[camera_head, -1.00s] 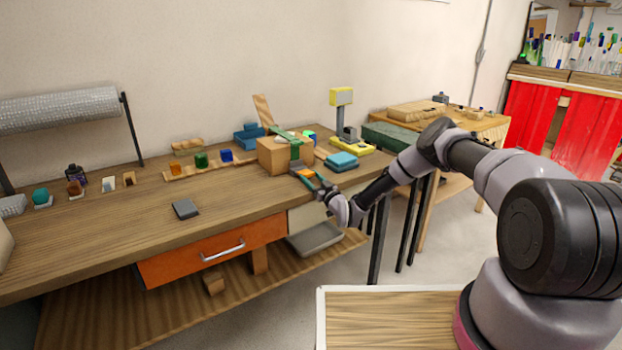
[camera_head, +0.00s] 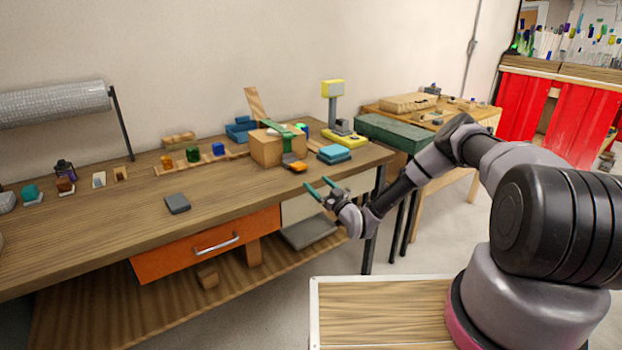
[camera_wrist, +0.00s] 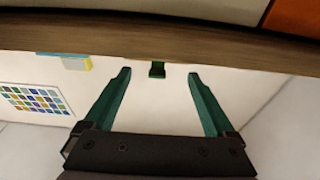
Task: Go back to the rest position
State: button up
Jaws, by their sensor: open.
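My gripper (camera_head: 320,188) is in front of the workbench's front edge, near its right end, in the head view. Its two green fingers are spread with nothing between them. The wrist view also shows my gripper (camera_wrist: 158,75) open and empty, with the bench edge (camera_wrist: 150,45) across the picture beyond the fingertips. My arm reaches from the lower right of the head view out to the bench.
The workbench (camera_head: 120,220) carries a wooden box (camera_head: 267,150), an orange piece (camera_head: 297,166), blue blocks (camera_head: 334,153), a dark grey pad (camera_head: 177,203) and a yellow-topped stand (camera_head: 332,88). An orange drawer (camera_head: 205,248) is below.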

jog(key=shift+s+d+f, duration=0.1)
jog(key=shift+s+d, duration=0.25)
jog(key=shift+s, duration=0.1)
jog(key=w+d+r+n+g+h, duration=0.1)
jog(key=w+d+r+g+h, duration=0.15)
jog(key=r, duration=0.55)
jog(key=w+d+r+g+h, duration=0.1)
jog(key=w+d+r+g, duration=0.15)
jog(key=r, duration=0.55)
jog(key=s+d+r+m+g+h, duration=0.1)
jog(key=s+d+r+m+h, duration=0.25)
jog(key=r, duration=0.55)
jog(key=s+d+r+g+h, duration=0.1)
jog(key=s+d+r+h, duration=0.1)
jog(key=s+d+r, duration=0.45)
jog(key=s+d+r+m+g+h, duration=0.1)
jog(key=s+d+r+m, duration=0.15)
jog(key=s+r, duration=0.5)
jog(key=s+d+r+m+h, duration=0.1)
jog(key=s+d+r+m, duration=0.1)
jog(key=s+d+r, duration=0.35)
jog(key=s+a+r+m, duration=0.1)
jog(key=s+m, duration=0.1)
jog(key=s, duration=0.9)
jog(key=s+a+r+m+g+y, duration=0.1)
jog(key=s+m, duration=0.1)
jog(key=s, duration=0.9)
jog(key=shift+r, duration=0.35)
